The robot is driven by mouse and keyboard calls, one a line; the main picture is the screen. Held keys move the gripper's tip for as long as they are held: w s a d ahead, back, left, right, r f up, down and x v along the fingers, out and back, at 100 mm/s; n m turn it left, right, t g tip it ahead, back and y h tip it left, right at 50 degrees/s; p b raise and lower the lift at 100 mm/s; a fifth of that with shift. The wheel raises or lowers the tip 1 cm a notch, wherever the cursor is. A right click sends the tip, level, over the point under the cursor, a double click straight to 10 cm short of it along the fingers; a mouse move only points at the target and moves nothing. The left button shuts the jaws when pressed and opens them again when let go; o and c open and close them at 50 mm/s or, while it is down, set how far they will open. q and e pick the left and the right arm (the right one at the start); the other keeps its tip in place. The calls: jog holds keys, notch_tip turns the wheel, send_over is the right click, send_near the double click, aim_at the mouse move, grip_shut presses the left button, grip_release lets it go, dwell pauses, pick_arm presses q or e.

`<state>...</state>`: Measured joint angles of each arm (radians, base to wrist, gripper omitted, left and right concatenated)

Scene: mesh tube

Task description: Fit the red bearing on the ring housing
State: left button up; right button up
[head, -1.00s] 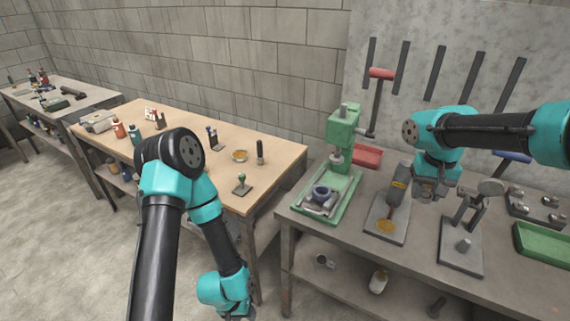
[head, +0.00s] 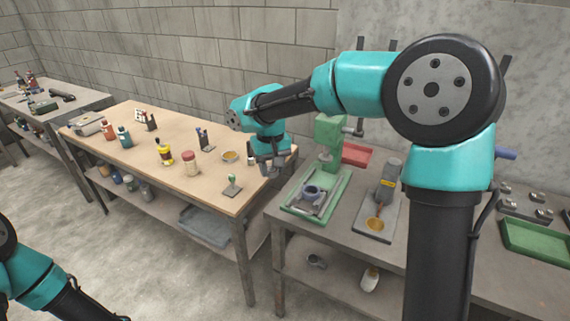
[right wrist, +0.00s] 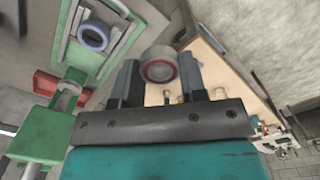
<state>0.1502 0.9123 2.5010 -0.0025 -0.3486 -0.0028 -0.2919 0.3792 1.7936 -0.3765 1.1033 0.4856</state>
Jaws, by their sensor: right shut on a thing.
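My right gripper (head: 272,166) hangs near the right corner of the wooden table, left of the green press. In the right wrist view its two fingers (right wrist: 160,82) are shut on the red bearing (right wrist: 160,66), a short grey cylinder with a red ring around its face. The bearing cannot be made out in the head view. The blue-grey ring housing (head: 311,192) sits on the green press's base, right of and below the gripper. It also shows in the right wrist view (right wrist: 93,38), up and left of the bearing, apart from it. My left gripper is out of view.
The green press (head: 331,135) stands over the back of its tray-like base (head: 330,207). A dispenser on a grey plate (head: 387,183) is right of it. A green tray (head: 540,240) lies at far right. Bottles and a small bowl (head: 230,156) stand on the wooden table (head: 120,158).

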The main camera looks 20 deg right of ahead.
jog(key=shift+w+a, duration=0.15)
jog(key=shift+a, duration=0.3)
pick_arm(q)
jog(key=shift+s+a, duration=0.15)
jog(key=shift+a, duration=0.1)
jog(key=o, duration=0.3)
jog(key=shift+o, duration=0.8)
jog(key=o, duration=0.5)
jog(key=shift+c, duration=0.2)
pick_arm(e)
jog(key=w+d+f+n, duration=0.1)
jog(key=d+f+n, duration=0.1)
jog(key=d+n, duration=0.5)
jog(key=w+d+f+n, duration=0.1)
jog(key=d+f+n, duration=0.2)
jog(key=d+n, duration=0.5)
jog(key=shift+w+d+f, duration=0.2)
jog(key=shift+w+d, duration=0.05)
jog(key=shift+w, duration=0.05)
